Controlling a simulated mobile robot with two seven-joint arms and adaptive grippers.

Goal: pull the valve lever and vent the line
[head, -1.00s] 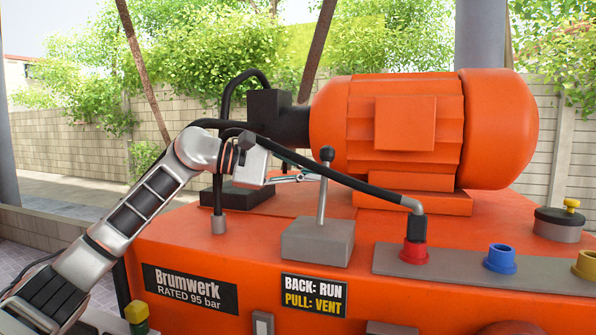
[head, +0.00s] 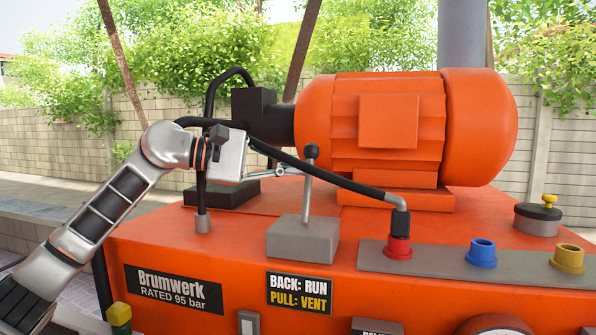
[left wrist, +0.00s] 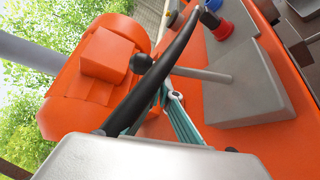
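The valve lever (head: 307,190) is a thin grey rod with a black ball knob, standing nearly upright on a grey block (head: 303,240). A plate below it reads "BACK: RUN, PULL: VENT" (head: 299,292). My left gripper (head: 287,172) reaches from the left, its thin fingers pointing at the rod just below the knob. In the left wrist view, the teal-sided fingers (left wrist: 170,98) end close to the lever rod (left wrist: 203,74); contact cannot be made out. The black hose partly covers the gripper, and the finger gap is unclear. My right gripper is out of view.
A black hose (head: 345,181) runs past my left gripper to a red fitting (head: 398,248). Blue (head: 482,254) and yellow (head: 568,259) fittings stand to the right. The orange motor (head: 400,130) is behind the lever. The machine top between lever block and left hose socket is clear.

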